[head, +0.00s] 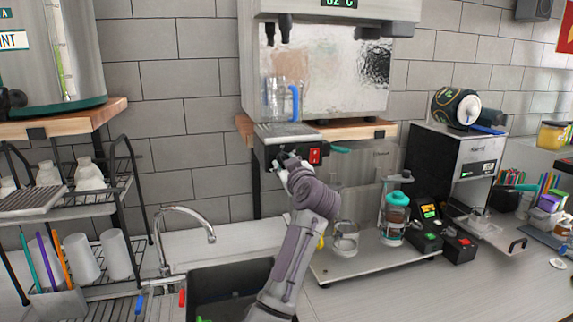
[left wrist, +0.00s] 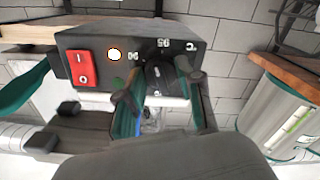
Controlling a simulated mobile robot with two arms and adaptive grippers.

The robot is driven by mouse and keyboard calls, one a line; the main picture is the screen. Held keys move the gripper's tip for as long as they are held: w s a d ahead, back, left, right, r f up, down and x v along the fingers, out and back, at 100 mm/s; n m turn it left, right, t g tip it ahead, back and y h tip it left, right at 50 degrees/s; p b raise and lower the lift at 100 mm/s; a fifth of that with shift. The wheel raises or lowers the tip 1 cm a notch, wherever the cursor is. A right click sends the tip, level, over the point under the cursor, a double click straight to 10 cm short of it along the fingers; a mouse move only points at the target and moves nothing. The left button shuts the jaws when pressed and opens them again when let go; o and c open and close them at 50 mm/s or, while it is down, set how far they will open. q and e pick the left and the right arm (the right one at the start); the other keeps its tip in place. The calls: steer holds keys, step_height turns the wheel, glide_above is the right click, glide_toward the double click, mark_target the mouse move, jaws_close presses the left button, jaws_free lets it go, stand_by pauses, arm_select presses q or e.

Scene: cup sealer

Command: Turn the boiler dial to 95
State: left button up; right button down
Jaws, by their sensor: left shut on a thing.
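The boiler (head: 330,70) hangs on the tiled wall, and its green display (head: 341,3) is cut off by the top edge, so I cannot read it surely. Its control box (head: 268,152) sits below the drip grate. The black dial (left wrist: 158,76) shows on the box in the left wrist view, with numbers and a C marked around it, turned over. My left gripper (head: 288,160) reaches up to the box; its fingers (left wrist: 154,84) are on either side of the dial and shut on it. The head view hides the dial behind the gripper. My right gripper is not in view.
A red switch (head: 315,156) sits beside the dial, with a lit lamp (left wrist: 114,54) between them. A glass pitcher (head: 284,98) with a blue handle stands on the grate. A wooden shelf (head: 360,131) runs behind. The faucet (head: 186,212) and sink (head: 215,285) are below left.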

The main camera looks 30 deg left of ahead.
arm_select(q)
steer(key=shift+f+m, duration=0.15)
steer(key=shift+m, duration=1.95)
steer(key=o, duration=1.2)
steer(key=shift+c, duration=0.2)
steer(key=shift+s, duration=0.1)
steer(key=v, duration=1.2)
steer(key=shift+a, duration=0.1)
